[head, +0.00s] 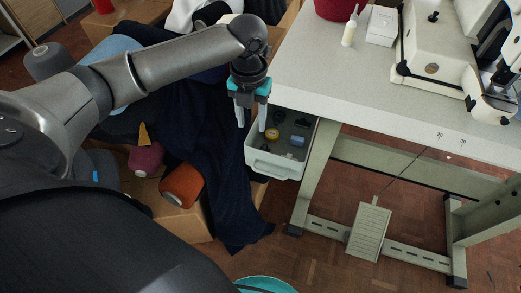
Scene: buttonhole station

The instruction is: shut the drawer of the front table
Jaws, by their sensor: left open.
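The front table (340,95) has a pale speckled top and grey-green legs. Its drawer (274,164) is a pale bin under the table's left end, pulled out, with its front toward me. Several small items lie inside it, among them a yellow round one (272,134) and a bluish one (297,140). My left gripper (252,128) points down over the drawer's left part, with its two fingers apart and nothing seen between them. The fingertips are at the drawer's left rim; I cannot tell whether they touch it. My right gripper is not in view.
A sewing machine (440,55), a small white bottle (350,28) and a red container (340,8) stand on the table. A foot pedal (369,230) lies below. Dark cloth (230,200), an orange spool (182,185) and cardboard boxes crowd the left. Floor before the drawer looks clear.

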